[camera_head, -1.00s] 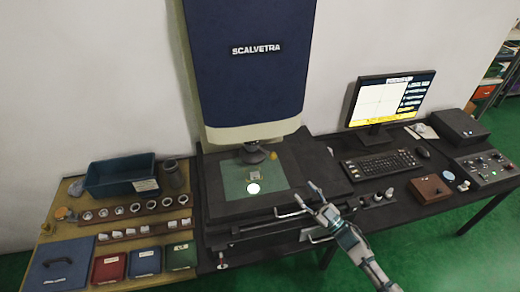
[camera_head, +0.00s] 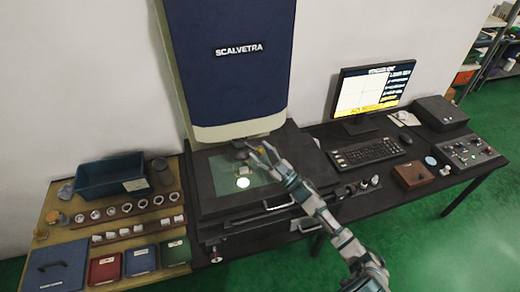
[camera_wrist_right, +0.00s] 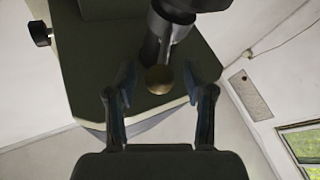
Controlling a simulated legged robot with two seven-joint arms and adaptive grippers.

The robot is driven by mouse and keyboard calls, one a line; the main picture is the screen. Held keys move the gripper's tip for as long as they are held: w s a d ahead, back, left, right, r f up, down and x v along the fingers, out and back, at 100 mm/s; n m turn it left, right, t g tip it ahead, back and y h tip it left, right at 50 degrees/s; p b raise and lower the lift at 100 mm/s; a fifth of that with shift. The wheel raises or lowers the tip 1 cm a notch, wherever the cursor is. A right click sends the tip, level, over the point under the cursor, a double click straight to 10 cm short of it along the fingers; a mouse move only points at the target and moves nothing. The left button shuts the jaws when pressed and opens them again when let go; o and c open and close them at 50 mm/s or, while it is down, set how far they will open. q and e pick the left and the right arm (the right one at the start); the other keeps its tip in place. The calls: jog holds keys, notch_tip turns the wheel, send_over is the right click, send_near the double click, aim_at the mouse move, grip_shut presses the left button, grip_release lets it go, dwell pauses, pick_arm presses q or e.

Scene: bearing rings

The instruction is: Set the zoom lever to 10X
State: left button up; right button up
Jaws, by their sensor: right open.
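The zoom lever shows in the right wrist view as a dark rod (camera_wrist_right: 153,45) ending in a round brass knob (camera_wrist_right: 159,79). It hangs by the dark lens barrel (camera_wrist_right: 190,5) under the machine's head. My right gripper (camera_wrist_right: 158,88) is open, with one finger on each side of the knob in that view; I cannot tell whether either finger touches it. In the head view my right gripper (camera_head: 263,152) is beside the lens (camera_head: 241,150) and mostly covers the lever. The scale marks and the 10X position are not readable. My left gripper is out of view.
The measuring machine's head (camera_head: 230,70) hangs just above my right gripper. Its stage has a lit glass plate (camera_head: 222,182). A monitor (camera_head: 372,88) and keyboard (camera_head: 367,152) stand at the right. A blue bin (camera_head: 110,180) and rows of rings (camera_head: 128,208) lie left.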

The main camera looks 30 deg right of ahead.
jog(key=shift+w+a+r, duration=0.1)
jog(key=shift+w+r, duration=0.05)
jog(key=shift+w, duration=0.2)
grip_shut()
